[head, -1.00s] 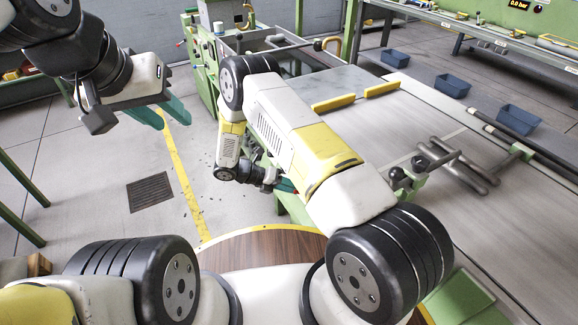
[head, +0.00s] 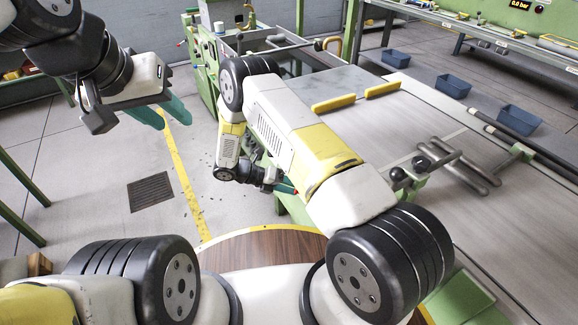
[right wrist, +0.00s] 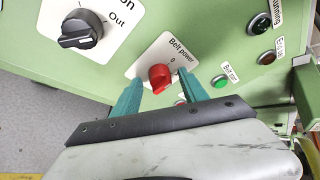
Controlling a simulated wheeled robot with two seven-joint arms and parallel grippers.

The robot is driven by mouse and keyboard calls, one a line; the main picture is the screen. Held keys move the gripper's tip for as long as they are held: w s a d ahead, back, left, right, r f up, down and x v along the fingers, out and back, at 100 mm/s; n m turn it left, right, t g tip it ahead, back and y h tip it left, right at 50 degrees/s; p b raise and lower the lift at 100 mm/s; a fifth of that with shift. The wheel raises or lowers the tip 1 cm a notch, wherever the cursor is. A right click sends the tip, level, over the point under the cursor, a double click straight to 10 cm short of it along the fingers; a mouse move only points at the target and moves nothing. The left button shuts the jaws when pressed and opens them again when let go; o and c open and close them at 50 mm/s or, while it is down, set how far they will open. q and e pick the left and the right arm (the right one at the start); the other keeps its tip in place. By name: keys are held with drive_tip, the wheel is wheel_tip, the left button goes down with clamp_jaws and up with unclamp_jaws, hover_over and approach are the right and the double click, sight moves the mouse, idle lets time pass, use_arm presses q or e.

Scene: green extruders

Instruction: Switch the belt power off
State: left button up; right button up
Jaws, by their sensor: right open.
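The belt power switch (right wrist: 160,76) is a red rotary knob on a white plate labelled "Belt power", on a green panel (right wrist: 205,38). A "0" mark shows above the knob; I cannot tell its exact setting. My right gripper (right wrist: 163,82) is open, with one teal finger on each side of the knob; contact is not clear. In the head view my right arm largely hides that gripper, with a bit of teal finger (head: 284,188) and some red showing. My left gripper (head: 173,121) is open and empty above the floor at the left.
A black rotary selector (right wrist: 82,32) marked "Out" sits left of the switch. A green button (right wrist: 220,81) labelled "Belt run" and other lamps lie to its right. The wide conveyor belt (head: 400,130) fills the right side. The floor at the left is free around a drain grate (head: 151,192).

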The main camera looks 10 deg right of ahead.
drive_tip(key=v, duration=0.7)
drive_tip(key=shift+a+r, duration=0.2)
drive_tip(key=shift+a, duration=0.1)
drive_tip(key=shift+a, duration=0.1)
